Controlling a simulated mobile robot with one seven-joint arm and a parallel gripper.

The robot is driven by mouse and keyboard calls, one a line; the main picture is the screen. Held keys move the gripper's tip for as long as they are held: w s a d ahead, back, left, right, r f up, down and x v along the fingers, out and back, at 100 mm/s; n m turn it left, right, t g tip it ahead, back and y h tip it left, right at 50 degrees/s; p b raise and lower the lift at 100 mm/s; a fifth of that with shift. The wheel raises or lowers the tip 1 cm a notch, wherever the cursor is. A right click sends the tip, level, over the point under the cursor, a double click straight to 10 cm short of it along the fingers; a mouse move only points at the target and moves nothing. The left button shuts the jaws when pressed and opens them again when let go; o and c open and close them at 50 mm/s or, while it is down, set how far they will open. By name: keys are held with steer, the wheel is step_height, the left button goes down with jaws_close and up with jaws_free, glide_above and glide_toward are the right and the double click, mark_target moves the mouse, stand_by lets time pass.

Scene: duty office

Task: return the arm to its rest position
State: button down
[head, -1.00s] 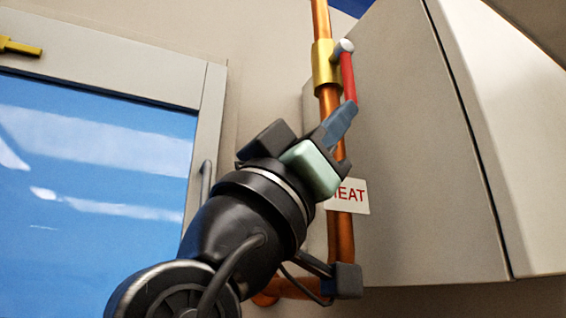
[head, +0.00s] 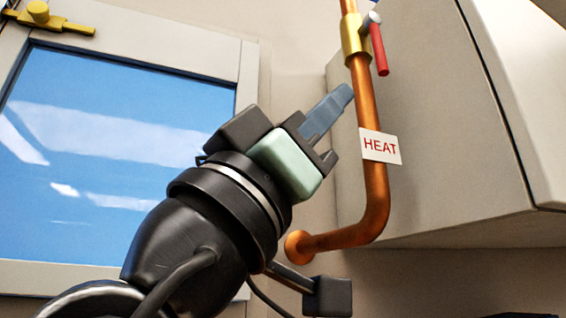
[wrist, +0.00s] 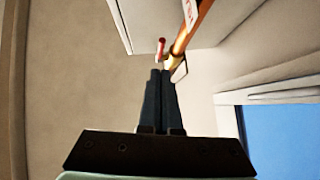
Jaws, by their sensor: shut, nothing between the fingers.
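My gripper (head: 345,95) is in the middle of the head view, its grey-blue fingers pointing up and right, just left of the copper pipe (head: 370,170). In the wrist view my gripper (wrist: 162,75) shows its two dark fingers pressed together with nothing between them. The fingertips look apart from the pipe in the head view; the exact gap in depth cannot be told. The lower part of my arm is cut off by the bottom edge of the head view.
A brass valve (head: 355,38) with a red handle (head: 379,50) sits on the pipe, above a HEAT tag (head: 381,146). A pale cabinet (head: 440,130) stands right of the pipe. A framed window (head: 100,160) with a yellow latch (head: 50,22) is at left.

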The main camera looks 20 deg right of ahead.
steer(key=w+a+f+n+t+y, duration=0.2)
steer(key=a+f+n+t+y, duration=0.15)
steer(key=f+t+y, duration=0.35)
steer(key=w+a+f+n+t+y, duration=0.25)
steer(key=f+n+t+y, duration=0.2)
steer(key=t, duration=0.35)
steer(key=s+a+f+n+t+y, duration=0.2)
steer(key=a+f+n+t+y, duration=0.3)
steer(key=y, duration=1)
steer(key=a+f+n, duration=0.1)
steer(key=a+f, duration=0.1)
steer(key=a, duration=0.1)
steer(key=shift+s+f+n+t+y+b, duration=0.2)
steer(key=shift+f+n+t+y+b, duration=0.1)
steer(key=shift+f+n+y+b, duration=0.1)
steer(key=shift+a, duration=0.1)
